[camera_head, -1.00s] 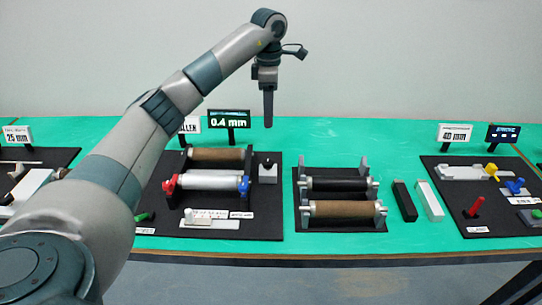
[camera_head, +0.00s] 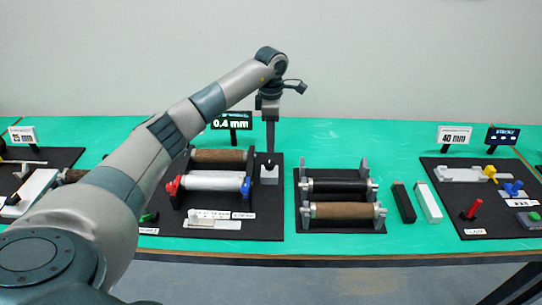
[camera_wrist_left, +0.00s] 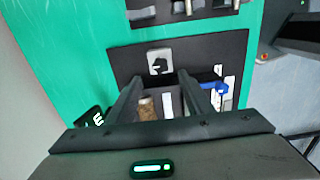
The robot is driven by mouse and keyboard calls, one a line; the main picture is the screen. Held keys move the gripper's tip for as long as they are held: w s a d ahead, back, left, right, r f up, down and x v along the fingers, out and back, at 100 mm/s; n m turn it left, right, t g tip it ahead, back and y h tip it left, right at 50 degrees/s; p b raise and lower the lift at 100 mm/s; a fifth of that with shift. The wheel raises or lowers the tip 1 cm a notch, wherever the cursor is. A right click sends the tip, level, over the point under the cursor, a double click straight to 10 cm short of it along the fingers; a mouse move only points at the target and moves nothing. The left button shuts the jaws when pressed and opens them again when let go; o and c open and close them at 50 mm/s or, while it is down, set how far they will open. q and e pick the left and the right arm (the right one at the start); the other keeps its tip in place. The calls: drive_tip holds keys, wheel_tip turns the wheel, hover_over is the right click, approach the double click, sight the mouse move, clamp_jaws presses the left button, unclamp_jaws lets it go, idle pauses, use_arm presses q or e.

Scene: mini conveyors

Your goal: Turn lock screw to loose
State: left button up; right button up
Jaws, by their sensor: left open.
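The lock screw seems to be the small black knob (camera_head: 269,163) on a light grey block (camera_head: 269,175), at the right rear of the middle black board. In the left wrist view the block (camera_wrist_left: 159,55) and its dark knob (camera_wrist_left: 159,66) lie just beyond my fingertips. My left gripper (camera_head: 270,149) points down above the knob, and its fingers partly overlap it in the head view. In the left wrist view the left gripper (camera_wrist_left: 160,77) is open, with nothing gripped between its fingers. I cannot tell whether a finger touches the knob. My right gripper is not in view.
Beside the block, the middle board carries a brown roller (camera_head: 217,157) and a white roller (camera_head: 212,181) with a red knob (camera_head: 171,187) and a blue knob (camera_head: 246,187). A "0.4 mm" display (camera_head: 232,122) stands behind. A second roller unit (camera_head: 340,226) stands to the right.

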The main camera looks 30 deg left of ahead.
sight(271, 163)
use_arm(q)
wheel_tip(271, 163, down, 8)
drive_tip(key=shift+f+p, duration=0.1)
drive_tip(key=shift+p, duration=1.15)
drive_tip(key=shift+f, duration=0.65)
drive_tip(key=c, duration=1.1)
